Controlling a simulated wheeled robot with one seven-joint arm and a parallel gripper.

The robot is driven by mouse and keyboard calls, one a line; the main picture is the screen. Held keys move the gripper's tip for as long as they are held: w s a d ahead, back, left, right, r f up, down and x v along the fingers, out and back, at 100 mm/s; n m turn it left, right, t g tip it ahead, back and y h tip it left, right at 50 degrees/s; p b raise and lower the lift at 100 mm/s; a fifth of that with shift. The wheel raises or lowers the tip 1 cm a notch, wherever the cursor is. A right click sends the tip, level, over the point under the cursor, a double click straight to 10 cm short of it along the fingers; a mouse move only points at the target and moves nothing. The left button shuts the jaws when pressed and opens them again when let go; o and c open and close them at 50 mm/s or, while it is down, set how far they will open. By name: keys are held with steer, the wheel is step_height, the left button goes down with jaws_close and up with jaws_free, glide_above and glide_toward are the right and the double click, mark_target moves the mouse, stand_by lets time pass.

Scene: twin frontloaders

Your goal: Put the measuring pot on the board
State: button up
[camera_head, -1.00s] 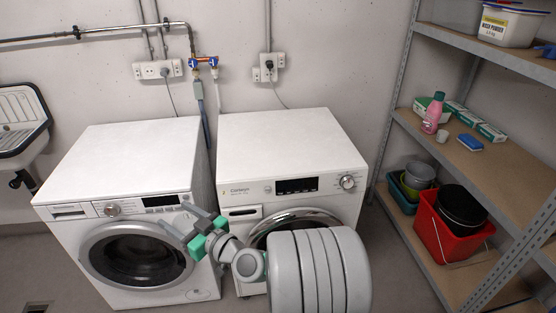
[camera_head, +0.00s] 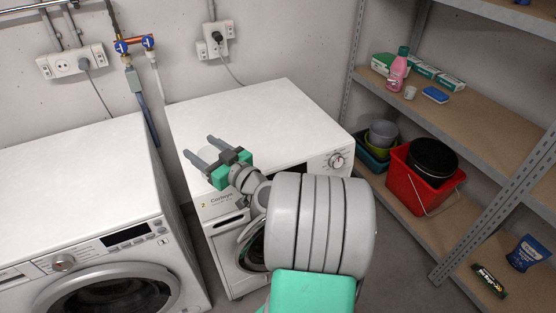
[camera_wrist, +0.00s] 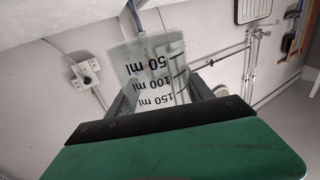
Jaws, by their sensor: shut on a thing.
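The measuring pot (camera_wrist: 150,72) is a pale, translucent cup with dark 50, 100 and 150 ml marks, which read upside down in the wrist view. My gripper (camera_wrist: 160,92) is shut on it, with one finger on each side. In the head view my gripper (camera_head: 200,147) is over the front left part of the right machine's top; I cannot make out the pot between its fingers there. The wooden shelf board (camera_head: 480,128) of the rack stands to the right, well away from my gripper. No separate board can be made out.
The right machine (camera_head: 265,110) and left machine (camera_head: 75,180) have bare white tops. A pink bottle (camera_head: 398,72), a small white cup (camera_head: 410,93), a blue sponge (camera_head: 435,95) and boxes (camera_head: 422,69) stand on the middle shelf. A red bucket (camera_head: 410,185) is below.

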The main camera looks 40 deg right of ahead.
steer(key=s+d+r+m+h+b, duration=0.1)
steer(key=s+d+m+h+b, duration=0.15)
steer(key=s+d, duration=0.4)
steer(key=s+d+r+m+h+b, duration=0.1)
steer(key=s+d+r+h, duration=0.15)
steer(key=d, duration=0.65)
steer(key=s+d+r+m+h+b, duration=0.1)
steer(key=s+d+h+b, duration=0.15)
steer(key=s+d, duration=0.4)
steer(key=shift+g, duration=0.3)
steer(key=w+f, duration=0.4)
steer(key=w, duration=0.1)
steer(key=w+d+f+p, duration=0.1)
steer(key=w+f, duration=0.3)
steer(key=w, duration=0.1)
steer(key=w+d+f+p, duration=0.1)
steer(key=w+f, duration=0.3)
steer(key=w, duration=0.1)
steer(key=shift+w+f, duration=0.2)
steer(key=shift+w, duration=0.05)
steer(key=shift+f, duration=0.35)
